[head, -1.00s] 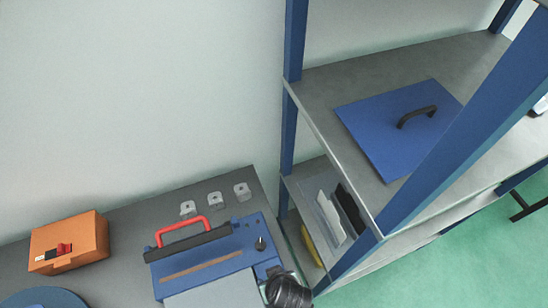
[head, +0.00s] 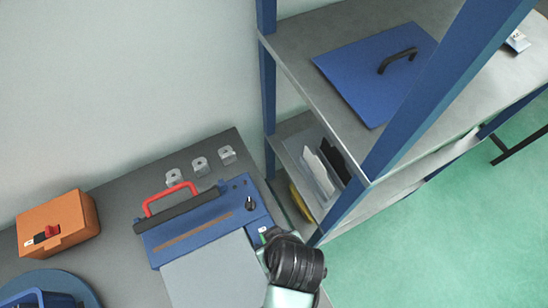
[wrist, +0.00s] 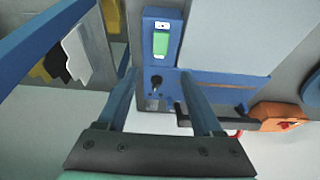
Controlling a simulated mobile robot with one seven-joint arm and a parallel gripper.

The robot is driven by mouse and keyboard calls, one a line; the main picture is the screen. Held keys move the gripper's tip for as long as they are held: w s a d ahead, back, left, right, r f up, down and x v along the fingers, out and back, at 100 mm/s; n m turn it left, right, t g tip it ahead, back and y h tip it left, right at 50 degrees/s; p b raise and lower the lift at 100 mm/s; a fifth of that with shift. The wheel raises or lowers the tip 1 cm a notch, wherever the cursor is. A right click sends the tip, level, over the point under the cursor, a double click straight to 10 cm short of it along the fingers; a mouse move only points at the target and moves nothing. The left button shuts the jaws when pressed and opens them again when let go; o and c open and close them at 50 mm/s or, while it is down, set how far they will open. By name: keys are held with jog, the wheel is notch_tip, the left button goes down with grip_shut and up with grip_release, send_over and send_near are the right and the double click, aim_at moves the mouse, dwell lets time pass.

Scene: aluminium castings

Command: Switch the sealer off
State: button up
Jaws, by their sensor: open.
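The sealer is a blue machine (head: 205,218) with a black bar and a red handle (head: 170,197), on the grey bench. Its body also shows in the wrist view (wrist: 225,92). Contact cannot be told. The head view hides the fingers behind my wrist.
A blue-framed shelf (head: 372,183) stands right of the sealer, close to my arm, with a blue lid (head: 370,85) on it. Three small metal castings (head: 199,164) lie behind the sealer. An orange box (head: 62,222) and round blue thing (head: 75,285) are left.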

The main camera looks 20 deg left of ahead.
jog(key=shift+v, duration=1.4)
